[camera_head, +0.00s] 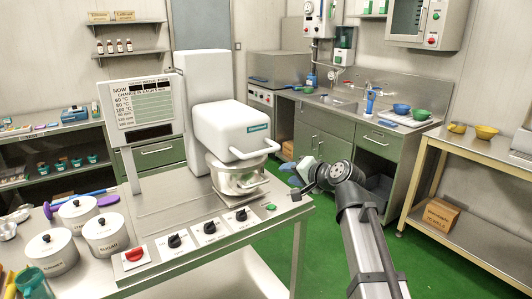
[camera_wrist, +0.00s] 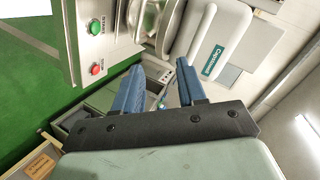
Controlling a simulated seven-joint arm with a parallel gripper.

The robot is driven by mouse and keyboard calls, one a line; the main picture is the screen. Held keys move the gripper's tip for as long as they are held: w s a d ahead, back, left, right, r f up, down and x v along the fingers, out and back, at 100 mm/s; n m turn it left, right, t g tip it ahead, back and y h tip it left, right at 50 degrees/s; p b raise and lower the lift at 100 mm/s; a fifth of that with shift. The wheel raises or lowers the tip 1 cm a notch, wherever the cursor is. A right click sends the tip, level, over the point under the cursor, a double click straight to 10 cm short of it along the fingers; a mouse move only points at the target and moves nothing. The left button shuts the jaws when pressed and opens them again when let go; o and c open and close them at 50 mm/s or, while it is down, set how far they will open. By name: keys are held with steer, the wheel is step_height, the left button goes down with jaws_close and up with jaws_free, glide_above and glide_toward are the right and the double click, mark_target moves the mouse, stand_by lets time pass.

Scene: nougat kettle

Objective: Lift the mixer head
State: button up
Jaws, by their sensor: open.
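The mixer head (camera_head: 229,128) is a white rounded block with a green label and a front handle (camera_head: 256,150). It sits lowered over a steel bowl (camera_head: 238,182), in front of a white column (camera_head: 207,95). The mixer head also shows at the top of the wrist view (camera_wrist: 222,35). My gripper (camera_head: 297,174) is to the right of the bowl and handle, apart from them. Its two blue fingers show in the wrist view (camera_wrist: 158,85), spread open with nothing between them.
A control panel (camera_head: 205,235) with dials and a red button is on the bench's front. White lidded canisters (camera_head: 107,234) stand at the left. A sign board (camera_head: 140,100) stands left of the mixer. Green floor (camera_head: 320,250) is clear right of the bench.

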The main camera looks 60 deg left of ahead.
mark_target(268, 152)
steer(key=a+m, duration=0.2)
steer(key=a, duration=0.3)
steer(key=a+m+y, duration=0.1)
steer(key=a, duration=0.4)
steer(key=w+a+r+m+y, duration=0.1)
steer(key=a+m, duration=0.1)
steer(key=a, duration=0.3)
steer(key=shift+m, duration=0.3)
steer(key=shift+c, duration=0.3)
jaws_close()
